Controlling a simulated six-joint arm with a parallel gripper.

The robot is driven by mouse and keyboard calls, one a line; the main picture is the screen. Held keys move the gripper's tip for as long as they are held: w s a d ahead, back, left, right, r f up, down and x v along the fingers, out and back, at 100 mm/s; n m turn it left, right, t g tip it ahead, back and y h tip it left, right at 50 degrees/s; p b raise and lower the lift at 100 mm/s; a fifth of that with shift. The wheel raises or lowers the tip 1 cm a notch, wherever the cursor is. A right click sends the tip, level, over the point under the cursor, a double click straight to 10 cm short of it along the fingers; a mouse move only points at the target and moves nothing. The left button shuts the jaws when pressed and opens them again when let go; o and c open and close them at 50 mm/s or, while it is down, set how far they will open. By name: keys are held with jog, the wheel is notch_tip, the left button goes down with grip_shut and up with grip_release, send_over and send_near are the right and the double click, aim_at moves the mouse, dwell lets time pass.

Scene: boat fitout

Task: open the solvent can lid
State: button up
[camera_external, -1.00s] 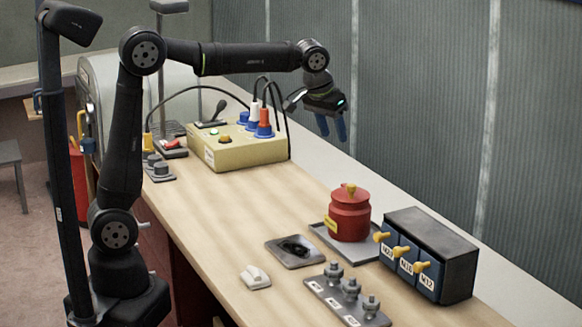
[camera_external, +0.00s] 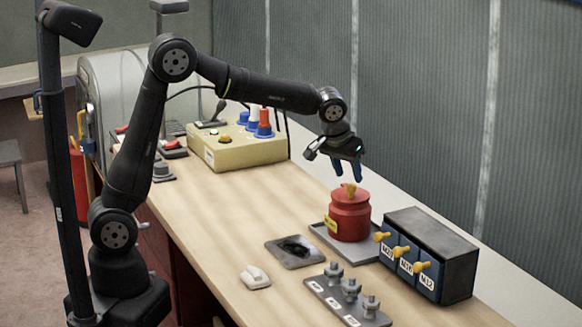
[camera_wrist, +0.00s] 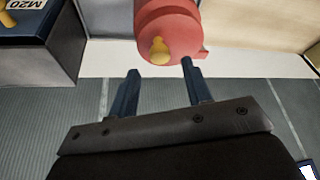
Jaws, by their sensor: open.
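The red solvent can (camera_external: 350,220) stands upright on a grey tray (camera_external: 326,239) on the bench, with a yellow label on its side. Its red lid (camera_external: 343,195) is on and carries a yellow knob (camera_external: 350,189). My gripper (camera_external: 347,179) is open and empty, pointing down just above the knob, its blue fingers close to it. In the wrist view the can (camera_wrist: 170,22) is at the top centre, and the knob (camera_wrist: 159,50) shows beyond and between the two fingertips (camera_wrist: 160,66). Whether a finger touches the knob is unclear.
A dark cabinet (camera_external: 447,241) with yellow-handled drawers stands right of the can. A rack with several metal fittings (camera_external: 347,300), a plate with a dark patch (camera_external: 294,251) and a white object (camera_external: 255,277) lie in front. A beige plug box (camera_external: 236,152) stands behind.

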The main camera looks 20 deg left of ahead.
aim_at(350, 184)
jog(key=shift+x, duration=1.9)
grip_shut()
